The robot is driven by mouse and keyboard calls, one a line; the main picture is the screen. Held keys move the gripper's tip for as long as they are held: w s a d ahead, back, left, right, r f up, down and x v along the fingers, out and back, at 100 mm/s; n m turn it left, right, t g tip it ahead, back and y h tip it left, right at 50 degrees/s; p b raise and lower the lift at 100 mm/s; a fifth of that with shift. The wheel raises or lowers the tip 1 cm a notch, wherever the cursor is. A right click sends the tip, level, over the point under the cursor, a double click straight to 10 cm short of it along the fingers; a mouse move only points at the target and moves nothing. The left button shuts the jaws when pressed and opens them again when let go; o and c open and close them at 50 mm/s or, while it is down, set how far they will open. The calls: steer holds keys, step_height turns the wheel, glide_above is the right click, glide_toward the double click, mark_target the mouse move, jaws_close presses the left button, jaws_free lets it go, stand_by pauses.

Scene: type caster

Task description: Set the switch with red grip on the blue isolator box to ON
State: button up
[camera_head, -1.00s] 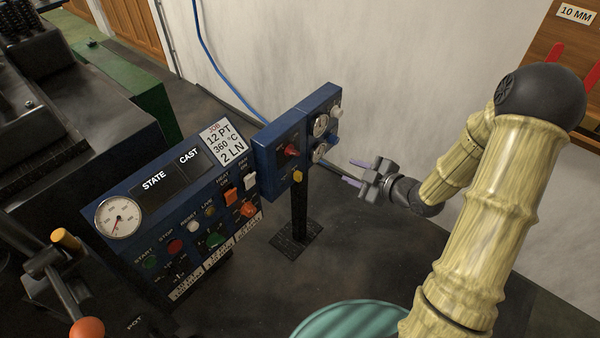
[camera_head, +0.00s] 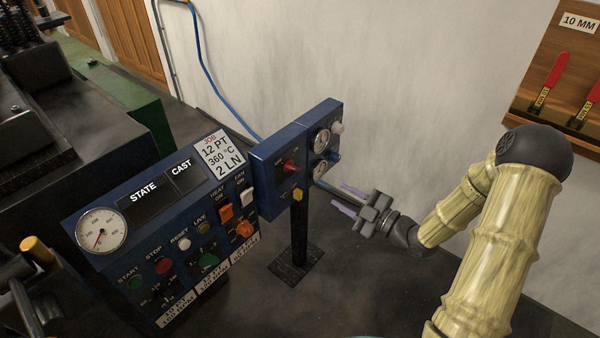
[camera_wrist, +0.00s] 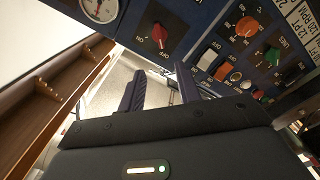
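The blue isolator box (camera_head: 268,160) stands on a black post in the middle of the head view. Its switch with red grip (camera_head: 290,166) is on the front face; the grip also shows in the wrist view (camera_wrist: 159,36), with OFF and ON labels beside it. I cannot tell surely which label the grip points to. My gripper (camera_head: 341,199) is right of the box and a little lower, apart from it. In the wrist view my gripper's two fingers (camera_wrist: 160,80) are spread with nothing between them, and the red grip lies beyond them.
A gauge box (camera_head: 322,145) adjoins the isolator box on its right. The main control panel (camera_head: 150,235) with buttons and switches is at left. A pale wall is behind.

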mark_target(295, 169)
steer(key=b+x, duration=0.1)
steer(key=x, duration=1.4)
steer(key=shift+b, duration=0.4)
jaws_close()
